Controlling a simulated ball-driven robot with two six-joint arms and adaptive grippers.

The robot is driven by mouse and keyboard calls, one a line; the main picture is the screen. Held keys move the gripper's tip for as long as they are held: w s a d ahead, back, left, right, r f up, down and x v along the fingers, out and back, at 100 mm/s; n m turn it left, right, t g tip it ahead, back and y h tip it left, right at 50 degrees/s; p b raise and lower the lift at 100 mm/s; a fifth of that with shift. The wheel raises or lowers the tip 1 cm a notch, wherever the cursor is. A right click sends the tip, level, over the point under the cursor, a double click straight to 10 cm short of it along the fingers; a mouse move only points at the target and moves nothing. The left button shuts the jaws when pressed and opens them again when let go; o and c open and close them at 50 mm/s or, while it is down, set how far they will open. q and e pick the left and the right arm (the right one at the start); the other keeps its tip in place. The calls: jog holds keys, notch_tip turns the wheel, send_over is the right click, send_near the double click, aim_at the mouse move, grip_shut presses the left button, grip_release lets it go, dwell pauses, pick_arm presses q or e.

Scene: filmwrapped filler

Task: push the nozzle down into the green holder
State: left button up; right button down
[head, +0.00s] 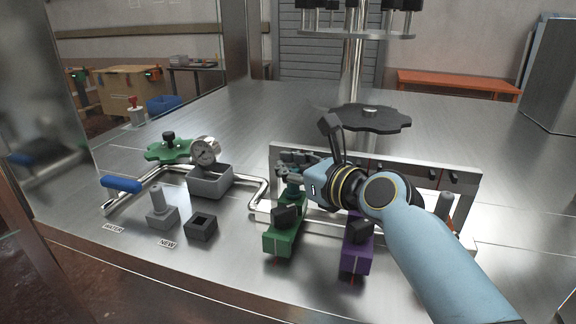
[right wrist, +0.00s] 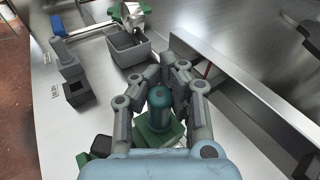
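The green holder (head: 284,236) is a block with a black knob, standing at the front of the bench. The teal nozzle (head: 291,190) stands upright at the holder's rear end. In the right wrist view the domed nozzle (right wrist: 159,103) shows between my finger links, above the green holder (right wrist: 158,136). My right gripper (head: 290,158) is over the nozzle; its fingertips (right wrist: 166,74) are close together and do not visibly clasp it. I cannot tell if the gripper touches the nozzle, or how deep the nozzle sits. My left gripper is out of view.
A purple holder (head: 356,255) stands to the right, partly behind my arm. A metal rail (head: 400,158) runs behind. To the left are a grey bin (head: 211,183), a grey post block (head: 161,214), a black socket block (head: 201,229) and a blue-handled pipe (head: 121,185).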

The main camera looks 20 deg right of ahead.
jog(key=shift+f, duration=0.3)
dwell(0.5)
jog(key=c, duration=1.4)
grip_release()
jog(key=shift+s, duration=0.1)
